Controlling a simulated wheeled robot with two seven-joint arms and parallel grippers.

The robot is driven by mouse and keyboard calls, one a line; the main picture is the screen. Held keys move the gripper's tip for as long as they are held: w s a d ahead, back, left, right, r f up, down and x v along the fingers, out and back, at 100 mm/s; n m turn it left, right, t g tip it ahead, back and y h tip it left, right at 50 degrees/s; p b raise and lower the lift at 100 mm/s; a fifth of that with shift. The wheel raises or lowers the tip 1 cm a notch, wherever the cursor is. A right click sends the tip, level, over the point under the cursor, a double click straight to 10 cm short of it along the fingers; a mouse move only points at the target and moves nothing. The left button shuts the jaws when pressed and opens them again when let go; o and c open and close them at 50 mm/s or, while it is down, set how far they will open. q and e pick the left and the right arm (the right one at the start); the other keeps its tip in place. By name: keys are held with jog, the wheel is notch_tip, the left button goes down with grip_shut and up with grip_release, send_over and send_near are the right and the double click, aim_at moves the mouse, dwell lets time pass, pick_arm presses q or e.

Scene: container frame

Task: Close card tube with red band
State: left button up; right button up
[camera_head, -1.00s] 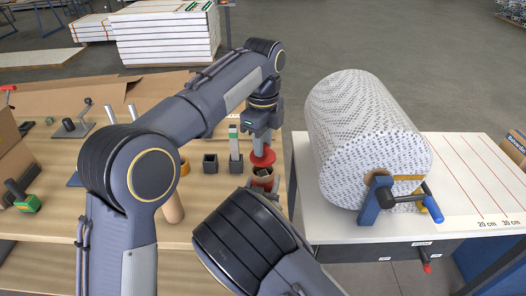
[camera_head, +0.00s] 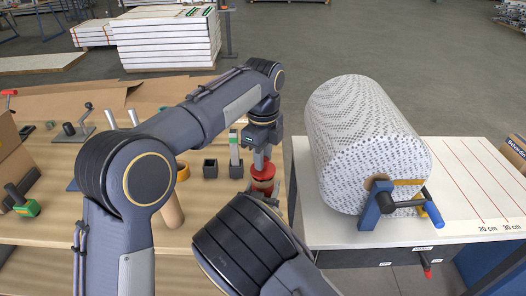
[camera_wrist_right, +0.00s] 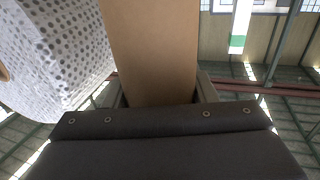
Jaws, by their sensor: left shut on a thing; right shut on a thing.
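The card tube shows in the head view as a short piece with a red band (camera_head: 263,187), partly hidden by my right arm. In the right wrist view its plain brown wall (camera_wrist_right: 152,45) rises between the fingers of my right gripper (camera_wrist_right: 158,90), which is shut on it. My left gripper (camera_head: 262,152) is above the tube, pointing down, shut on a red cap (camera_head: 263,172). The cap is at the tube's mouth, in line with it. I cannot tell whether it is fully seated.
A dark square holder (camera_head: 210,168) and a grey-green upright block (camera_head: 235,155) stand just left of the tube. A roll of orange tape (camera_head: 183,171) and another card tube (camera_head: 172,210) are farther left.

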pick_arm(q)
jog(key=shift+f, duration=0.7)
dwell(0.5)
jog(key=o, duration=1)
notch_tip(320, 180, up, 12)
pick_arm(e)
jog(key=o, duration=1.5)
jog(key=shift+c, duration=0.2)
jog(key=shift+s, duration=0.15)
